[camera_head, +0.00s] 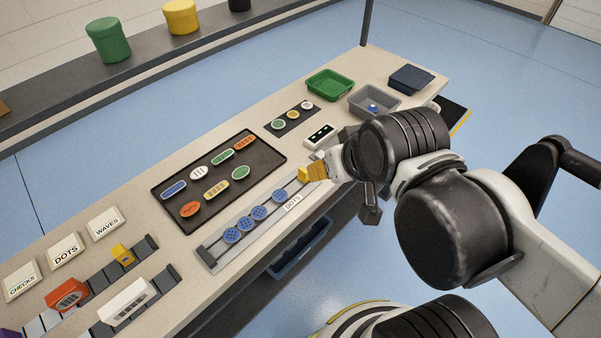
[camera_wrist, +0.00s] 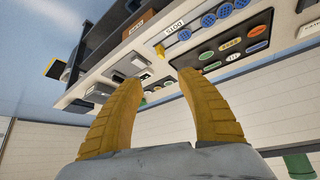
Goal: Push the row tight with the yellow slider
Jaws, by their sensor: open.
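A grey rail (camera_head: 214,254) with a DOTS label lies along the table's front edge. Several round blue dotted badges (camera_head: 259,213) sit on it; the one nearest the slider (camera_head: 280,198) stands apart from the closer-set others. The yellow slider (camera_head: 303,174) is at the rail's right end, with a gap to that badge. It also shows in the wrist view (camera_wrist: 159,49). My gripper (camera_wrist: 160,78) is open and empty, its yellow fingers spread. In the head view it is just right of the slider, partly overlapped by my arm; whether they touch is unclear.
A black tray (camera_head: 160,196) of oval badges lies behind the rail. Green (camera_head: 330,83) and grey (camera_head: 355,103) bins stand at the far right. A small white panel (camera_head: 319,136) is behind my gripper. Lettered tiles and another press are at the left.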

